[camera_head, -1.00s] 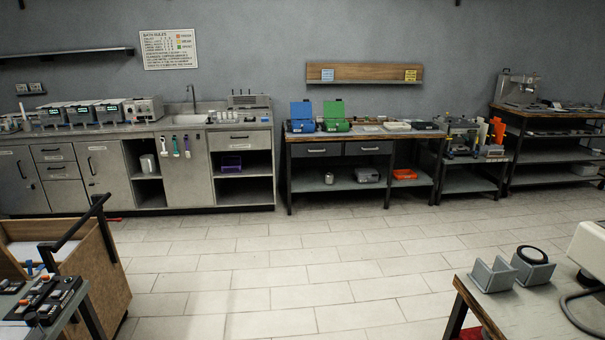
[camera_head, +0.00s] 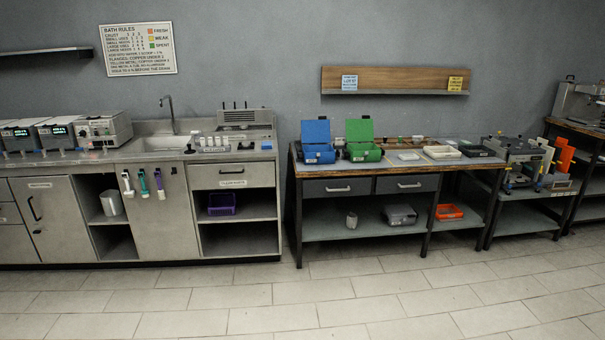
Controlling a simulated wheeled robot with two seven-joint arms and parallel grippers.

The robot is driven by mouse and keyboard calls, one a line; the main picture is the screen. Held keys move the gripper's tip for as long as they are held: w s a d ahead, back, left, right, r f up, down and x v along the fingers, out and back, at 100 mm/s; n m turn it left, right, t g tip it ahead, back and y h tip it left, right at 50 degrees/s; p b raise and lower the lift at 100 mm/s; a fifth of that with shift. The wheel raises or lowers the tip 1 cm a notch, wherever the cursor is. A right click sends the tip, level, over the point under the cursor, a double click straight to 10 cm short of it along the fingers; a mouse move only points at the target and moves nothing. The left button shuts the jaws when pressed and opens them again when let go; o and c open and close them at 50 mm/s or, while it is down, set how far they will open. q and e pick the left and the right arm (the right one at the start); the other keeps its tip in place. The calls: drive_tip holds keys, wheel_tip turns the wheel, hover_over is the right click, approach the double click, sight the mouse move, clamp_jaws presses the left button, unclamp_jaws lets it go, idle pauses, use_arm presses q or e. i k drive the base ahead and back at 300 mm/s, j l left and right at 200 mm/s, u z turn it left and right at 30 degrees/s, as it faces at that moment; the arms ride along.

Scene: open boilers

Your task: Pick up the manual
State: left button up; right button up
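I cannot pick out a manual for certain in this view. A white printed sign headed "BATH RULES" (camera_head: 138,49) hangs on the wall at the upper left. A blue card (camera_head: 349,82) and a yellow card (camera_head: 455,84) are fixed to the wooden wall shelf. Neither of my grippers is in view.
A grey counter (camera_head: 130,152) with sink and boilers runs along the left wall. A workbench (camera_head: 340,187) holds an open blue case (camera_head: 317,142), an open green case (camera_head: 361,140) and trays. A shelf cart (camera_head: 535,192) stands to its right. The tiled floor (camera_head: 330,310) in front is clear.

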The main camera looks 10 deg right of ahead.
sight(403, 157)
drive_tip(key=i+l+z, duration=0.15)
drive_tip(key=i+z, duration=0.15)
drive_tip(key=i, duration=0.3)
drive_tip(key=i+z, duration=0.3)
drive_tip(key=i, duration=0.3)
drive_tip(key=i+j+z, duration=0.15)
drive_tip(key=i+z, duration=0.15)
drive_tip(key=i, duration=0.3)
drive_tip(key=i+j+z, duration=0.3)
drive_tip(key=i, duration=0.25)
drive_tip(key=i+u, duration=0.15)
drive_tip(key=i, duration=0.4)
drive_tip(key=i+l+u, duration=0.15)
drive_tip(key=i, duration=0.45)
drive_tip(key=i+l+u, duration=0.15)
drive_tip(key=i, duration=0.4)
drive_tip(key=i+l+u, duration=0.15)
drive_tip(key=i, duration=0.4)
drive_tip(key=i+u, duration=0.25)
drive_tip(key=i+l+u, duration=0.2)
drive_tip(key=i, duration=0.2)
